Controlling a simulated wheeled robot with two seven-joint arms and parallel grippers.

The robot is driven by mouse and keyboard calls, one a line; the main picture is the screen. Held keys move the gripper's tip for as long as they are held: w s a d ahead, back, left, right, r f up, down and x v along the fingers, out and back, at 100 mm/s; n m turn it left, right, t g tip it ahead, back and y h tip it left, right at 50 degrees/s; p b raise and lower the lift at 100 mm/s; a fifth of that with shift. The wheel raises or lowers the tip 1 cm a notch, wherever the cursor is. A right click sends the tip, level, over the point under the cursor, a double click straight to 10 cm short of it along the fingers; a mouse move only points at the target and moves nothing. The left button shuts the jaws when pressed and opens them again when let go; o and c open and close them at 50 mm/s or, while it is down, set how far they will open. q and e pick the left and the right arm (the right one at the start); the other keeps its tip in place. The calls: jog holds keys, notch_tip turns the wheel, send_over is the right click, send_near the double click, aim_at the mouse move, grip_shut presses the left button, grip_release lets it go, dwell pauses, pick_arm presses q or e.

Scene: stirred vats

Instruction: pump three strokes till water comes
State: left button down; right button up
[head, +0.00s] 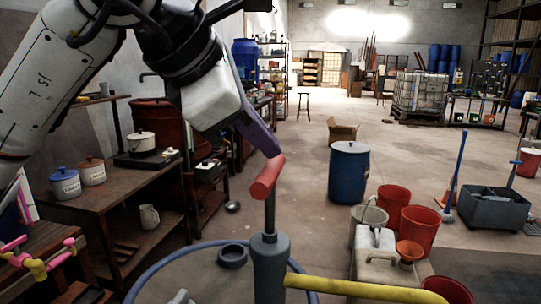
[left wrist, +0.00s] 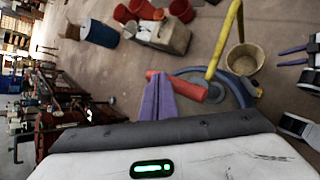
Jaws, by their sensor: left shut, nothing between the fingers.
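A hand pump (head: 269,262) has a grey body, a thin upright rod and a red cross handle (head: 267,177) at its top. A yellow pipe (head: 350,289) runs from it to the right. My left gripper (head: 270,152) is shut and empty, its purple fingertips at or just above the handle's upper end. In the left wrist view the fingers lie across the red handle (left wrist: 190,89); I cannot tell whether they touch it. I see no water from the pipe.
A blue ring (head: 160,274) circles the pump base, with a small dark bowl (head: 232,255) inside it. A tan bucket (left wrist: 245,58) stands near the yellow pipe. Red buckets (head: 416,222) and a blue drum (head: 348,172) stand ahead right. A wooden bench (head: 100,203) is at left.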

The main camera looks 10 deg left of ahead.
aim_at(264, 169)
pick_arm(q)
jog(key=shift+r, duration=0.1)
notch_tip(264, 169, up, 6)
jog(key=p, duration=0.4)
jog(key=shift+p, duration=0.3)
dwell(0.6)
dwell(1.6)
